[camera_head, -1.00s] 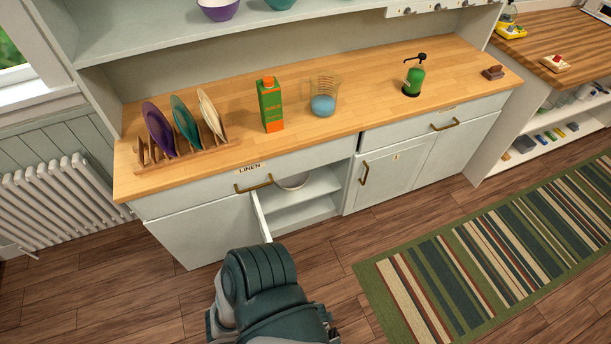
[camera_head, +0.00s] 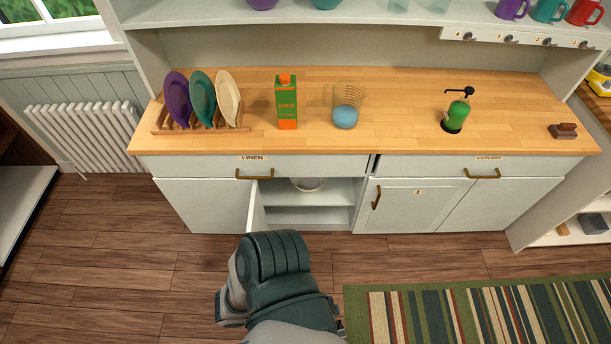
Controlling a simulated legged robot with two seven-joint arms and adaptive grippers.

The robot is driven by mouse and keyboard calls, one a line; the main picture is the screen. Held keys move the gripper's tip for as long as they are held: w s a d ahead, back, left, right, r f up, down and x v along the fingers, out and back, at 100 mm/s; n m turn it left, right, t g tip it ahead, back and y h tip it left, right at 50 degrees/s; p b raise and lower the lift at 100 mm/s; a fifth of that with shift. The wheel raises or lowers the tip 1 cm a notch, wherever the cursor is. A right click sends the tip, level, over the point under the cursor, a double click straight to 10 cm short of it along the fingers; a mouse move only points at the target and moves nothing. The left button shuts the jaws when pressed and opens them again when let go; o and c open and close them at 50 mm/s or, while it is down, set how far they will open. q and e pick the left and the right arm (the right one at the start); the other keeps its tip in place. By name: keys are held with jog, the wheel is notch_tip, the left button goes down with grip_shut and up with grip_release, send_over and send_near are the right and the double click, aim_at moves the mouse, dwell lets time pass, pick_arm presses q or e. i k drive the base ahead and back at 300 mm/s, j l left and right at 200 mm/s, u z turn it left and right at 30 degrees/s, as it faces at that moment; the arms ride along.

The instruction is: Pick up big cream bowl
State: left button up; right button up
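The cream bowl (camera_head: 308,184) sits inside the lower cabinet, on the upper shelf just under the linen drawer. Only part of it shows; the counter and drawer front hide its top and back. The cabinet door (camera_head: 255,207) stands open, swung out toward me on the left of the opening. One of my arms reaches forward from the bottom of the view and ends in front of the open cabinet. Its gripper is hidden behind the arm's own dark green housing. My other gripper is not in view.
The wooden counter (camera_head: 400,108) holds a plate rack (camera_head: 165,127), a juice carton (camera_head: 286,104), a glass jug (camera_head: 345,106) and a green soap dispenser (camera_head: 455,112). A closed cabinet door (camera_head: 412,205) is right of the opening. A striped rug (camera_head: 485,312) lies on the floor at right.

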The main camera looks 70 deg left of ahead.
aim_at(308, 179)
jog(key=i+u, duration=0.25)
jog(key=i, duration=0.8)
jog(key=i+u, duration=0.35)
jog(key=u, duration=0.2)
